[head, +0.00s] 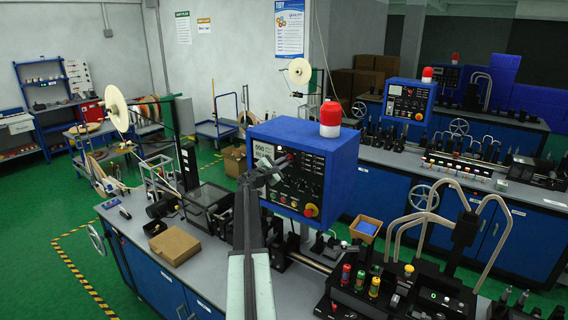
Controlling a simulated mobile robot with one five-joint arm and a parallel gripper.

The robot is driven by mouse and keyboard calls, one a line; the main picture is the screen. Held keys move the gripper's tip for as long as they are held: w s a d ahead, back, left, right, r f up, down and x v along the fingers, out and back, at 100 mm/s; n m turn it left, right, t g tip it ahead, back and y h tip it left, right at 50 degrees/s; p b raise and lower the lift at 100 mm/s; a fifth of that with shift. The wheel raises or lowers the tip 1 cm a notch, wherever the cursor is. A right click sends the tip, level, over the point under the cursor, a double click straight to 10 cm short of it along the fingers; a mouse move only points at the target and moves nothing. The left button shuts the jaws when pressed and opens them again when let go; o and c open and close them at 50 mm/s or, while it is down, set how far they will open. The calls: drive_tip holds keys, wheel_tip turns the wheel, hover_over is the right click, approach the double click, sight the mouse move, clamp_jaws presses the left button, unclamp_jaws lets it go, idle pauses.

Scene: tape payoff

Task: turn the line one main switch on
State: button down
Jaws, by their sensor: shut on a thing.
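The nearest blue control box (340,153) stands above the front bench with a red beacon (330,117) on top. Its dark front panel (318,165) carries a display, small buttons, a yellow-and-red knob (311,210) and several coloured buttons along the bottom. My arm reaches up from the bottom of the head view. My gripper (284,163) is at the upper left of this panel, shut on a switch knob there. The jaws mostly hide the knob, with a little red showing at the tips. The switch's on or off position cannot be read.
A second blue control box (408,102) stands on the bench behind. Green floor is open at the left.

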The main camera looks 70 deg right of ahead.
drive_tip(key=shift+m, duration=0.3)
drive_tip(key=c, duration=1.5)
unclamp_jaws()
drive_tip(key=shift+a, duration=0.1)
drive_tip(key=v, duration=0.7)
drive_tip(key=shift+a, duration=0.25)
drive_tip(key=shift+w, duration=0.1)
